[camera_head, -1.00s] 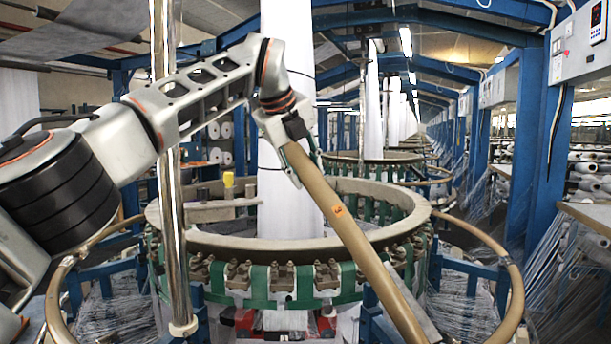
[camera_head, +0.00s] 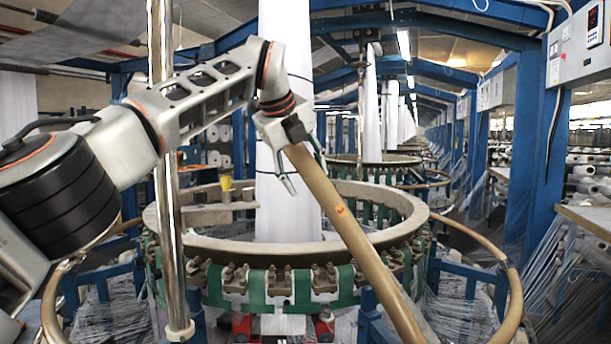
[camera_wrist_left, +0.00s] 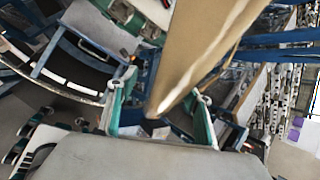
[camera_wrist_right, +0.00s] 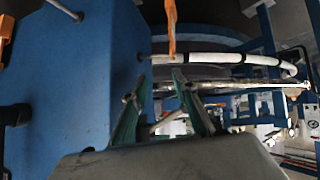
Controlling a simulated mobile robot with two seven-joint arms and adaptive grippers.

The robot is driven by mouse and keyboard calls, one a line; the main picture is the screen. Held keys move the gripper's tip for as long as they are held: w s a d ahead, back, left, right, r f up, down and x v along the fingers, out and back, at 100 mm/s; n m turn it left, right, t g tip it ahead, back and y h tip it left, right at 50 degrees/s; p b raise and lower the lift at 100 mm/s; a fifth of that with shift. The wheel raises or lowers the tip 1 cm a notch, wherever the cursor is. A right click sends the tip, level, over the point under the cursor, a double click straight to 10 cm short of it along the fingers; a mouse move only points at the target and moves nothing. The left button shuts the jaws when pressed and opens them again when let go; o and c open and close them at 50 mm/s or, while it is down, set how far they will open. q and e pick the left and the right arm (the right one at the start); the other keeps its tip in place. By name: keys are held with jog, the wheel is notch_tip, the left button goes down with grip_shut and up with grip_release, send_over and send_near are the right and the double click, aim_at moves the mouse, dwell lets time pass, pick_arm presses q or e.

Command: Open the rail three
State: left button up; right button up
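A long tan rail (camera_head: 352,232) with a small orange mark stands tilted over the front right of the circular loom (camera_head: 300,255). Its raised upper end is at my left gripper (camera_head: 304,178). In the left wrist view the rail (camera_wrist_left: 195,50) runs between my left gripper's green fingers (camera_wrist_left: 160,105), which are spread with gaps on both sides. My right gripper (camera_wrist_right: 160,88) shows only in its wrist view. Its fingers are apart with nothing between them. It is close to a blue post or box (camera_wrist_right: 85,75).
Curved tan rails stand at the loom's right (camera_head: 505,262) and left (camera_head: 52,305). A shiny upright pole (camera_head: 166,220) stands at front left. A white fabric column (camera_head: 285,120) rises from the loom. A blue column (camera_head: 540,150) stands at right.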

pick_arm(q)
jog(key=v, duration=1.2)
